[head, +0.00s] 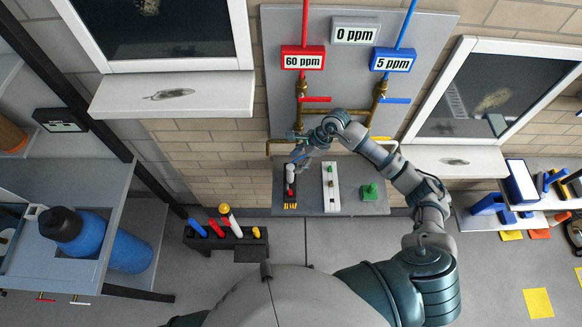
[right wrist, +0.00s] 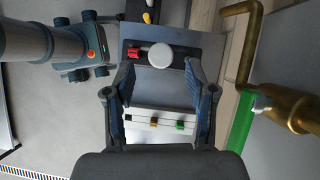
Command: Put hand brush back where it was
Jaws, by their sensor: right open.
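I cannot pick out a hand brush with certainty. My right gripper (head: 299,152) is over the left part of the grey shelf (head: 322,208) under the wall panel. In the right wrist view the right gripper (right wrist: 160,72) is open, with its two fingers apart. A round white part (right wrist: 161,55) and a small red part (right wrist: 134,54) show between and beyond the fingertips. Nothing is clearly held. On the shelf, below the gripper, is a dark block with a white top (head: 290,176) and yellow pieces at its front. My left gripper is not in view.
A white strip (head: 331,187) with small coloured parts and a green block (head: 369,192) are on the shelf. Brass pipes (head: 302,110) run above it. A dark rack (head: 225,240) with coloured tubes stands lower left. A blue bottle (head: 108,240) is far left.

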